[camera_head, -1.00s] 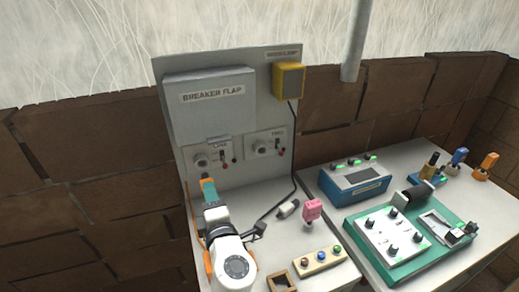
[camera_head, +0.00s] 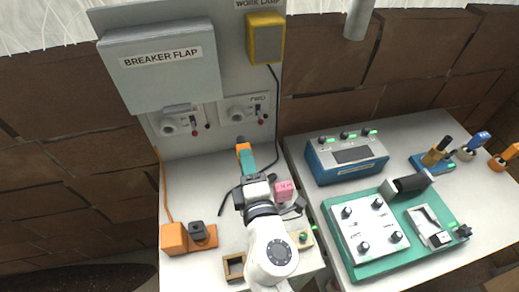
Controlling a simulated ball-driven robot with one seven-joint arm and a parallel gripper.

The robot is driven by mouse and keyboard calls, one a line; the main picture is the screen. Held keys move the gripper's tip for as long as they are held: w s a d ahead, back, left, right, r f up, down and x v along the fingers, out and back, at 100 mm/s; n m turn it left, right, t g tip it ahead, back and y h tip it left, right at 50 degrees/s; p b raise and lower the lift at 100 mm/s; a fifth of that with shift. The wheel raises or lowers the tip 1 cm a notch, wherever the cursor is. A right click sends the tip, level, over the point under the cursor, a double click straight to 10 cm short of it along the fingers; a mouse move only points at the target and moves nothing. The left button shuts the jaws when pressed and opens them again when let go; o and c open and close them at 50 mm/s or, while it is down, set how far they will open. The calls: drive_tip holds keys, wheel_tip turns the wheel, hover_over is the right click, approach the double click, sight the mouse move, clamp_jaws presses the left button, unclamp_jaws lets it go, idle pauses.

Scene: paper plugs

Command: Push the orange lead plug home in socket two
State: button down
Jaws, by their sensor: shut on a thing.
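The orange plug (camera_head: 243,149) with a dark tip is in my gripper (camera_head: 247,158), whose teal fingers are shut on it. The tip points toward the grey panel and shows just below socket two (camera_head: 236,113), the right-hand round socket. It looks apart from the socket opening, but I cannot tell the depth gap. Socket one (camera_head: 169,126) is to the left and looks empty. My gripper hides part of the plug. An orange lead (camera_head: 164,190) runs down the panel's left side to an orange block (camera_head: 174,238).
A pink block (camera_head: 284,190) is close right of my gripper. A wooden frame (camera_head: 233,266) lies near the front.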

sight(244, 146)
drive_tip(key=shift+d, duration=0.2)
drive_tip(key=shift+b+x, duration=0.8)
drive_tip(key=shift+x, duration=2.15)
drive_tip(key=shift+f+b, duration=0.2)
drive_tip(key=shift+b, duration=0.15)
drive_tip(key=shift+b+x, duration=0.75)
drive_tip(key=shift+x, duration=1.1)
drive_tip(key=c, duration=0.7)
unclamp_jaws()
drive_tip(key=shift+c, duration=0.2)
